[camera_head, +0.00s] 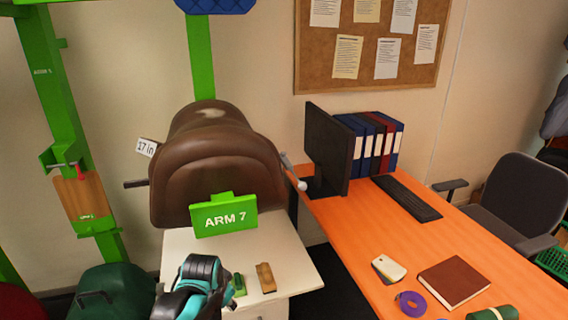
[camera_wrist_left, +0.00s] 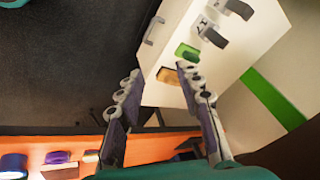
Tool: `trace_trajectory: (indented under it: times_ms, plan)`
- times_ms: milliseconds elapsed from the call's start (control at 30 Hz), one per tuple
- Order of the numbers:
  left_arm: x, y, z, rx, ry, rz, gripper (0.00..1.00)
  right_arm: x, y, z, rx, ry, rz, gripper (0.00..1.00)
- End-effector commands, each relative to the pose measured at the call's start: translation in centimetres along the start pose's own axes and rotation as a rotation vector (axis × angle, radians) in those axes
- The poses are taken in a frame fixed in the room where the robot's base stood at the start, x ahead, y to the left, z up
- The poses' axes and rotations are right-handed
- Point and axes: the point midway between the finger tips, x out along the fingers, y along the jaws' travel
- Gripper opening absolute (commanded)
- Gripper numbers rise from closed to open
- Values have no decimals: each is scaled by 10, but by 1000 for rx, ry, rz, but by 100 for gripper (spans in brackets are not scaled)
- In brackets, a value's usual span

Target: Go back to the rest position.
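My left gripper (camera_head: 186,290) shows at the bottom of the head view, black and teal, low in front of the white cabinet (camera_head: 290,262). In the left wrist view my left gripper (camera_wrist_left: 157,76) has its two fingers spread apart with nothing between them. Past the fingertips are the cabinet top and, on it, a green block (camera_wrist_left: 187,52) and a tan block (camera_wrist_left: 172,76). These blocks also show in the head view, green (camera_head: 238,284) and tan (camera_head: 265,277), just right of the gripper. My right gripper is in neither view.
A brown saddle (camera_head: 215,165) with a "17 in" tag (camera_head: 147,148) sits behind a green "ARM 7" sign (camera_head: 224,215). At right, an orange desk (camera_head: 345,222) holds a monitor (camera_head: 328,150), keyboard (camera_head: 406,197), binders, a red-brown book (camera_head: 453,282) and purple tape (camera_head: 410,303). A chair (camera_head: 518,195) stands beyond.

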Motion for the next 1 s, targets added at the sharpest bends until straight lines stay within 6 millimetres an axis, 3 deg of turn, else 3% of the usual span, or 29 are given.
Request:
trace_trajectory:
  times_ms: [33,200,333,500,667,1000]
  plan:
    - [-18,5,13,-51,16,-8,36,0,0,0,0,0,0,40]
    - [-60,21,52,-235,78,-30,36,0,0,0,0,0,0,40]
    - [-80,36,82,-371,127,-40,36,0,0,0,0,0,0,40]
    - [-90,52,112,-504,176,-46,36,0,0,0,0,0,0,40]
    - [-92,59,124,-564,198,-47,36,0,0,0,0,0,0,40]
    - [-92,59,125,-572,201,-47,36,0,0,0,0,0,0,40]
